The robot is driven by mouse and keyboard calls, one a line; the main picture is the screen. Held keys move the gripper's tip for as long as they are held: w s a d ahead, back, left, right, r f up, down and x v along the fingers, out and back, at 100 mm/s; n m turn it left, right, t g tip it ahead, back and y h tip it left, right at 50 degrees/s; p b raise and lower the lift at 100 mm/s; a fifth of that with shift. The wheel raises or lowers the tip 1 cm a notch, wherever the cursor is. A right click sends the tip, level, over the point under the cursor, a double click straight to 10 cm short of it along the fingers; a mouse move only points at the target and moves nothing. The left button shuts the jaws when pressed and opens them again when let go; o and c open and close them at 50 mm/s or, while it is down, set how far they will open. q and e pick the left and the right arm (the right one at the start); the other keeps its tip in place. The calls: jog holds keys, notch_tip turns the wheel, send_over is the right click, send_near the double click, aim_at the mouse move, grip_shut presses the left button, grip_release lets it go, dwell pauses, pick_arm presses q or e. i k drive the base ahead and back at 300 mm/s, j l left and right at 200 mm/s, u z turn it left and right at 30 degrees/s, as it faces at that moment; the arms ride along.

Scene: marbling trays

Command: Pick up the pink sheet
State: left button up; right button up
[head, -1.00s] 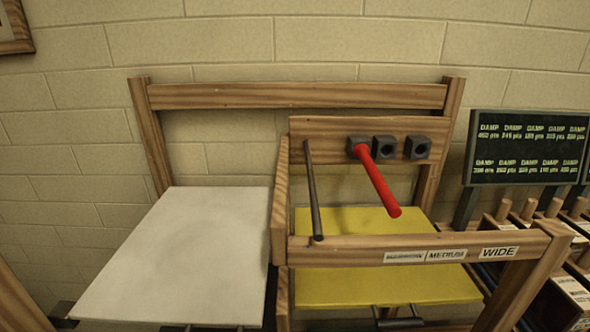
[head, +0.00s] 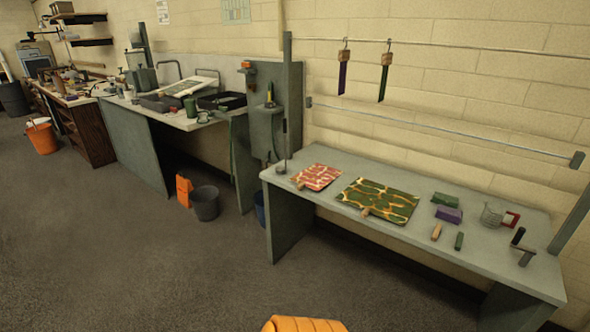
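A small sheet marbled in pinkish red and white (head: 316,177) lies flat at the left end of the grey table (head: 330,205) in the head view. A small light tab sits at its front left edge. It is the only pinkish sheet that I can make out. A larger sheet marbled in green and orange (head: 379,200) lies to its right, with a small gap between them. Neither of my grippers is in view.
Purple and green blocks (head: 449,214), small sticks and a wire holder (head: 492,214) lie on the table's right half. Two strips (head: 384,78) hang from a rail above. A grey bucket (head: 205,203) stands left of the table. The floor in front is clear.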

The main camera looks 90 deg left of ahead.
aim_at(316, 176)
jog(key=u, duration=2.6)
